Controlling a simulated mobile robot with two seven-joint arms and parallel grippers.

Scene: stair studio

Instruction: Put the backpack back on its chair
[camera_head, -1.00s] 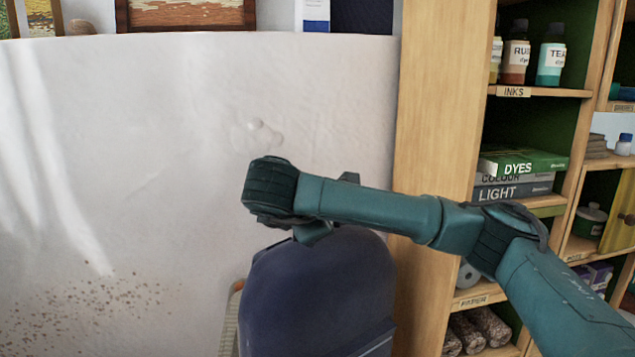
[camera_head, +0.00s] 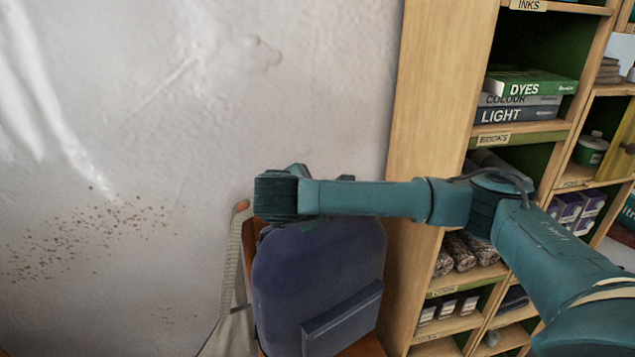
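The dark blue backpack (camera_head: 315,280) is upright in the lower middle, its front pocket facing me. Wooden parts of a chair (camera_head: 241,208) show at its upper left and below it at right. I cannot tell whether the backpack rests on the seat or hangs just above it. My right arm reaches in from the right, and its wrist end is directly over the backpack's top. My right gripper (camera_head: 308,224) is mostly hidden under the wrist at the top of the backpack; its fingers cannot be made out. My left gripper is not in view.
A pale bag (camera_head: 232,333) hangs by its strap left of the backpack. A wooden shelf unit (camera_head: 435,90) with books, boxes and jars stands close on the right. A pale, speckled wall surface (camera_head: 120,150) is behind. The left side looks open.

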